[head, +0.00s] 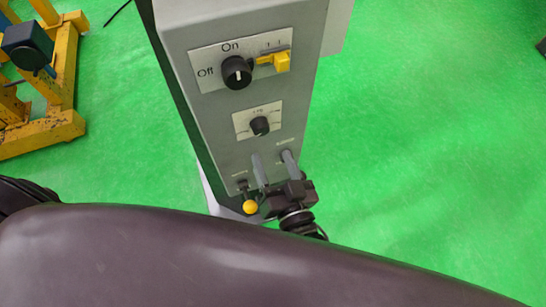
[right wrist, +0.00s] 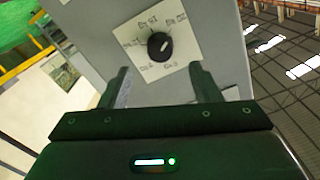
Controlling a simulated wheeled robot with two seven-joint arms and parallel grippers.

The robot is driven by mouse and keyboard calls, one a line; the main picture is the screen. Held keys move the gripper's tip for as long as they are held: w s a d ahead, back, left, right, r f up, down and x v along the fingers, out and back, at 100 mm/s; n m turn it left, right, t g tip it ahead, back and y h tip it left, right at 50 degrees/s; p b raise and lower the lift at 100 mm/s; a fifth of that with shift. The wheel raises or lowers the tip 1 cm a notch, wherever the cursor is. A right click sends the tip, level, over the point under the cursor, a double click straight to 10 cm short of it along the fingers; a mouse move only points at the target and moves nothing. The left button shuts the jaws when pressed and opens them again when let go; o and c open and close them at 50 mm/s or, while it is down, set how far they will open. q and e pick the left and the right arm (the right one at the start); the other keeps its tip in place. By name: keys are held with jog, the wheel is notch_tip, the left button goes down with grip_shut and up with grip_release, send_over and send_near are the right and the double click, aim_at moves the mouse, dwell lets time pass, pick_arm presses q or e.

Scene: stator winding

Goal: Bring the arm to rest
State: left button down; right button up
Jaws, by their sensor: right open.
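My right gripper (head: 272,158) is open and empty, in front of the lower part of a grey control box (head: 206,18). Its two grey fingers point up the panel, just below the small black knob (head: 260,126). In the right wrist view the open gripper (right wrist: 160,68) has its fingers on either side, with a black knob (right wrist: 160,46) on a white plate just beyond the tips. The fingers appear apart from the knob. My left gripper is not in view.
Higher on the box are a larger black On/Off knob (head: 237,72) and a yellow switch (head: 276,61). A yellow ball-shaped knob (head: 250,207) sits low beside my right gripper. A yellow frame (head: 62,80) stands at the left. The green floor (head: 430,130) at right is clear.

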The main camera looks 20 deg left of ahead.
dwell(0.3)
jog(key=w+d+f+g+h, duration=0.1)
jog(key=d, duration=0.1)
jog(key=w+d+f+g, duration=0.1)
jog(key=d, duration=0.1)
jog(key=w+d+f+g+h, duration=0.1)
jog(key=d, duration=0.1)
jog(key=shift+w+d+f+n+h, duration=0.2)
jog(key=shift+n+h, duration=0.1)
jog(key=shift+n, duration=0.1)
jog(key=s+d+m+g+h, duration=0.1)
jog(key=s+d+g+h, duration=0.25)
jog(key=d, duration=0.65)
jog(key=s+d+g+h, duration=0.2)
jog(key=d+g+h, duration=0.25)
jog(key=d, duration=0.55)
notch_tip(320, 180, down, 32)
jog(key=s+g+b, duration=0.2)
jog(key=s+d+f, duration=0.2)
jog(key=s+f, duration=0.7)
jog(key=s+d+f+g+b, duration=0.1)
jog(key=s+d+f, duration=0.1)
jog(key=s+f, duration=0.8)
jog(key=shift+s+f+y, duration=0.25)
jog(key=shift+y, duration=0.05)
